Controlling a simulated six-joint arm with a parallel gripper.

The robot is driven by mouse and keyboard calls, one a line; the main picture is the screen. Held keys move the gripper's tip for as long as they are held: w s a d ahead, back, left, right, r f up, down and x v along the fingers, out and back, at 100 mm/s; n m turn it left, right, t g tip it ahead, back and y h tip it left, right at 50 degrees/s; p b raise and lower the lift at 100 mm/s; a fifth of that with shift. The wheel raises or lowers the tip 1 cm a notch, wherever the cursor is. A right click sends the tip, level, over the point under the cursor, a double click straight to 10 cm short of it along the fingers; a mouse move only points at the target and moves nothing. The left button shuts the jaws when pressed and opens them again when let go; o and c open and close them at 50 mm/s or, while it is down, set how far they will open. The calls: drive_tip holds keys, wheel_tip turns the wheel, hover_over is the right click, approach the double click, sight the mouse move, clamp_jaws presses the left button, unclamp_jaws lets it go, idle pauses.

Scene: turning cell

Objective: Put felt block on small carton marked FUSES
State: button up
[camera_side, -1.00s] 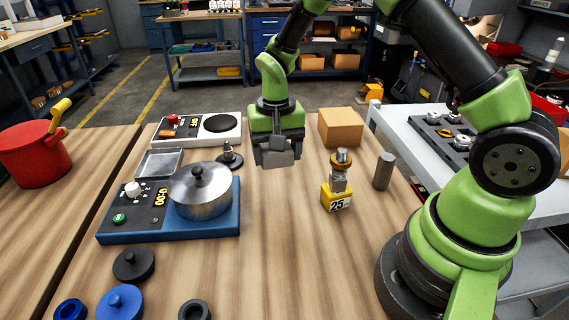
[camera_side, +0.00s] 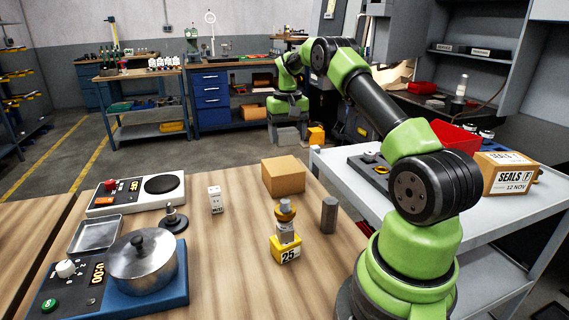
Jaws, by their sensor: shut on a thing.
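My gripper (camera_side: 288,130) is raised in the air, seen beyond the plain brown carton at the back of the wooden table. It is shut on a grey block (camera_side: 287,136), which looks like the felt block; it is small and partly covered by the fingers. No label reading FUSES is legible. The brown carton (camera_side: 284,177) shows no lettering on its visible faces. Another carton (camera_side: 507,174), on the grey cart at the right, is marked SEALS.
A yellow-based post marked 25 (camera_side: 286,252) and a grey cylinder (camera_side: 329,215) stand in front of the brown carton. A small white marked block (camera_side: 215,199) is left of it. A pot (camera_side: 142,257) sits on a blue unit. A red bin (camera_side: 452,140) is on the cart (camera_side: 505,213).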

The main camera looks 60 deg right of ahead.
sight(287, 171)
wheel_tip(287, 171, down, 8)
drive_tip(key=shift+r, duration=0.1)
idle(0.4)
drive_tip(key=o, duration=0.9)
